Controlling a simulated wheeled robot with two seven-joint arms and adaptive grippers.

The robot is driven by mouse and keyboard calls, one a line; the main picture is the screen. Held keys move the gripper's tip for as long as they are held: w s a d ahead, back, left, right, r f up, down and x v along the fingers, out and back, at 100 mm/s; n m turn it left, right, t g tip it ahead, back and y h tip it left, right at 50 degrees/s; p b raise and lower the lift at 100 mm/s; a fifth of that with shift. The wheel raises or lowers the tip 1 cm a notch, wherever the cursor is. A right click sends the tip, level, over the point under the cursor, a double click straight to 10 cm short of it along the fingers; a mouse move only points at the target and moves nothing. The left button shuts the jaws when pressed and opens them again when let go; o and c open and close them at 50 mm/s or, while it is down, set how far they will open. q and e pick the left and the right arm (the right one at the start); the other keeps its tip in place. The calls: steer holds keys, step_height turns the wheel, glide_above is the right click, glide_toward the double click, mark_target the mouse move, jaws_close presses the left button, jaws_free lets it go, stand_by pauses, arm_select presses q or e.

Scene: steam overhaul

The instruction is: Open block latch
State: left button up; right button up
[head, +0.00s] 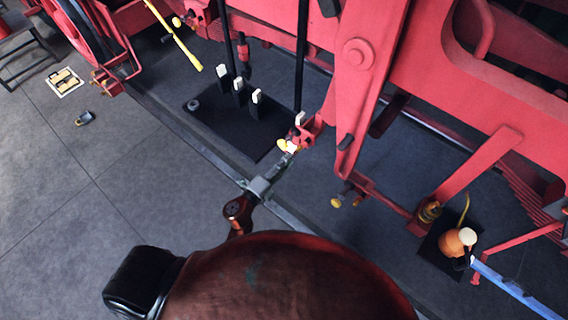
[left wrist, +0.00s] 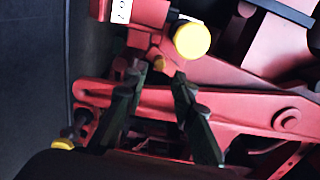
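A red block with a yellow knob (head: 283,145) and a white tag (head: 300,118) sits on the red machine frame in the middle of the head view. I take this to be the block latch. In the left wrist view its yellow knob (left wrist: 192,41) and white tag (left wrist: 121,10) show at the top. My left gripper (head: 280,160) reaches up to the block from below. In the left wrist view my left gripper (left wrist: 159,75) has its two dark fingers apart, with the tips just below the block. I see nothing held; contact is unclear. My right gripper is out of view.
Red beams (head: 365,80) stand close behind and right of the block. Another yellow knob (head: 337,202) sits lower right. Several white-topped levers (head: 239,85) rise from a dark plate (head: 205,110). An orange oil can (head: 452,245) stands at right. The grey floor (head: 60,190) at left is mostly clear.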

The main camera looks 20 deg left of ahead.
arm_select(q)
steer(key=x, duration=0.6)
steer(key=shift+b, duration=0.3)
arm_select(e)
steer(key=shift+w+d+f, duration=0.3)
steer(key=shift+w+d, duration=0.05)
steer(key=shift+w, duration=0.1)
arm_select(q)
steer(key=shift+f, duration=0.1)
jaws_close()
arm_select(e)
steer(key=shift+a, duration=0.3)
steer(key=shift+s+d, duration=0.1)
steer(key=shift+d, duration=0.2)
